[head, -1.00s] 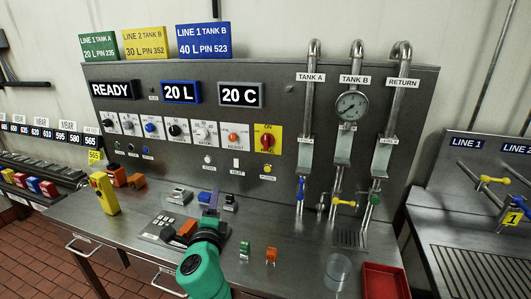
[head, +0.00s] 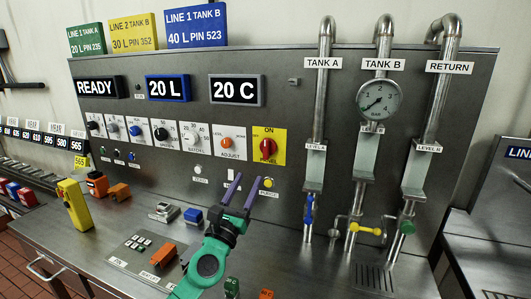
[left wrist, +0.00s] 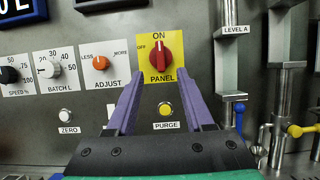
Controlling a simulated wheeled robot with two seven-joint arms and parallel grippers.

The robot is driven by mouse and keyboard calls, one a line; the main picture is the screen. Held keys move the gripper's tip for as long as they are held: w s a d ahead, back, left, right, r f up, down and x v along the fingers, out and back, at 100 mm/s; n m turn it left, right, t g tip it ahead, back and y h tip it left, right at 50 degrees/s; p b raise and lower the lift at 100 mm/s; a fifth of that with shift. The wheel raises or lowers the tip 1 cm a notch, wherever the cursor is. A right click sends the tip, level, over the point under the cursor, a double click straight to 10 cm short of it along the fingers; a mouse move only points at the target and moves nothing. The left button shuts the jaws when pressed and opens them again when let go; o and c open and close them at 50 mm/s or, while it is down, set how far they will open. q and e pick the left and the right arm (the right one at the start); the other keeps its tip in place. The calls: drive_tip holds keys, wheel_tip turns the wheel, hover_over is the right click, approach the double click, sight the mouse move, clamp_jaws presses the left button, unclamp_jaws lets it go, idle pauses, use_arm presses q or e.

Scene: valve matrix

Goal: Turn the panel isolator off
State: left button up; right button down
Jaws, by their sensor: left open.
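The panel isolator is a red rotary knob (head: 267,148) on a yellow plate marked ON, on the upright steel panel. In the left wrist view the red knob (left wrist: 160,57) stands upright, its grip pointing toward ON, with OFF marked at its upper left. My left gripper (head: 242,190) has its two purple fingers apart and empty, below the knob and in front of the panel. In the left wrist view the fingers (left wrist: 156,78) flank the area below the knob, not touching it. My right gripper is not seen.
A yellow purge button (left wrist: 165,109) sits just under the knob, and the orange adjust knob (head: 227,142) is to its left. Pipes with a blue valve handle (head: 309,208) stand to the right.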

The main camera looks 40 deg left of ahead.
use_arm(q)
drive_tip(key=p, duration=0.2)
approach(265, 145)
drive_tip(key=w+r, duration=0.1)
drive_tip(key=w, duration=0.1)
drive_tip(key=x, duration=0.4)
drive_tip(key=p+x, duration=0.1)
drive_tip(key=x, duration=0.1)
drive_tip(key=shift+w+a, duration=0.2)
drive_tip(key=shift+a, duration=0.2)
drive_tip(key=shift+s, duration=0.1)
clamp_jaws()
